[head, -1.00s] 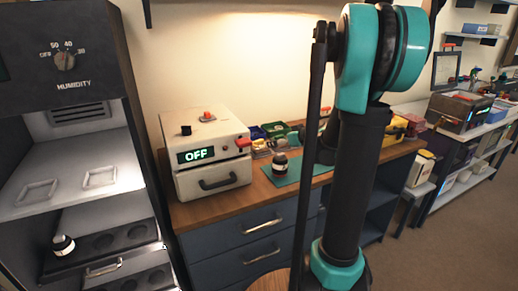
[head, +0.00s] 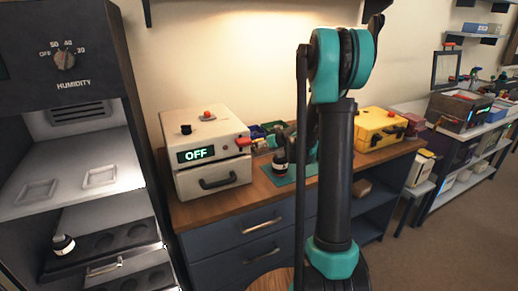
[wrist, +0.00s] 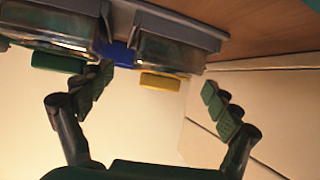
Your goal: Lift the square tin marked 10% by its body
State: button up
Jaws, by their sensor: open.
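I cannot make out a square tin marked 10% in either view; no such marking is legible. My gripper (wrist: 160,95) is open, with nothing between its fingers in the wrist view. Beyond the fingers, near the top of that view, are two clear-sided containers, one with a green part (wrist: 59,62) at its end and one with a yellow part (wrist: 163,81). The left finger overlaps the edge of the green-ended container in the picture; I cannot tell if they touch. In the head view my arm hides part of the bench.
A white box reading OFF (head: 208,150) stands on the wooden bench, with a dark ringed cylinder (head: 280,170) on a green mat (head: 276,181) to its right. A yellow case (head: 378,129) sits farther right. A humidity cabinet (head: 75,90) stands at the left.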

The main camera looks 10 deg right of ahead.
jog(key=shift+x, duration=1)
jog(key=c, duration=1.3)
jog(key=shift+o, duration=0.2)
jog(key=shift+r, duration=0.1)
